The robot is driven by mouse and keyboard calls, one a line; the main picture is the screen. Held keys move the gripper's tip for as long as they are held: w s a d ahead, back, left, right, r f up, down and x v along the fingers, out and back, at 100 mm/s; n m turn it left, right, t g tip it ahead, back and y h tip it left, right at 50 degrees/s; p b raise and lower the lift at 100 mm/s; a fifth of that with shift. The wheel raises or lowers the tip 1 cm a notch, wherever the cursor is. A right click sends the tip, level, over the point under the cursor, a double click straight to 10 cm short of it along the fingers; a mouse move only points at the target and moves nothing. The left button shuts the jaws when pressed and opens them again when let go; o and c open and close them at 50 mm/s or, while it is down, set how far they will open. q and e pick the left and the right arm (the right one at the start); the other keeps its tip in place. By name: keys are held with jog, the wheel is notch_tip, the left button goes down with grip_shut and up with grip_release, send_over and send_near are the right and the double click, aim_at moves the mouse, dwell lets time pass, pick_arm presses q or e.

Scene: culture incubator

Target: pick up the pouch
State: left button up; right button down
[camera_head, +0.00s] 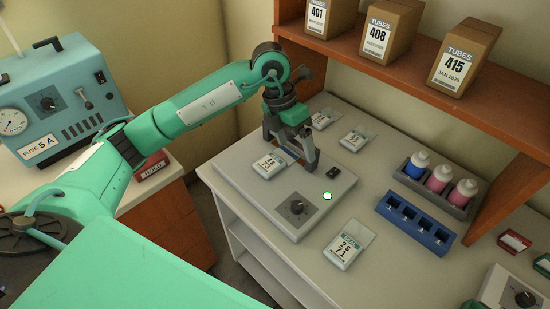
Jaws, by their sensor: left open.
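Several small flat pale pouches with printed labels are in view, and I cannot tell which one is meant. One pouch (269,165) lies on the flat grey device (262,198). Another pouch (343,251) lies on the bench in front, marked 2S 71. Two more, a pouch (356,139) and a pouch (321,121), lie behind the device. My left gripper (290,154) is open, pointing down over the device's back part, close to the pouch on it. Whether it touches that pouch is unclear. My right gripper is not in view.
A dark rack (437,187) with capped bottles and an empty blue rack (416,224) stand at the right. A wooden shelf (420,85) with tube boxes overhangs the back. A blue machine (62,105) stands at the left. Bench space around the front pouch is clear.

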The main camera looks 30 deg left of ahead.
pick_arm(q)
jog(key=w+a+r+n+y, duration=0.1)
jog(key=w+a+r+y, duration=0.15)
jog(key=a, duration=0.45)
jog(key=y+p, duration=0.1)
send_over(271, 162)
notch_tip(271, 162, down, 8)
jog(key=shift+a+f, duration=0.1)
jog(key=shift+f, duration=0.15)
jog(key=shift+f+p, duration=0.45)
jog(key=shift+f, duration=0.35)
notch_tip(271, 162, down, 3)
jog(key=shift+w+f+p, duration=0.1)
jog(key=shift+f+p, duration=0.1)
jog(key=shift+p, duration=0.4)
jog(key=shift+f, duration=0.4)
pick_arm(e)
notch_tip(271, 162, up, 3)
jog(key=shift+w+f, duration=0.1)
pick_arm(q)
jog(key=shift+c, duration=0.3)
jog(key=c, duration=1)
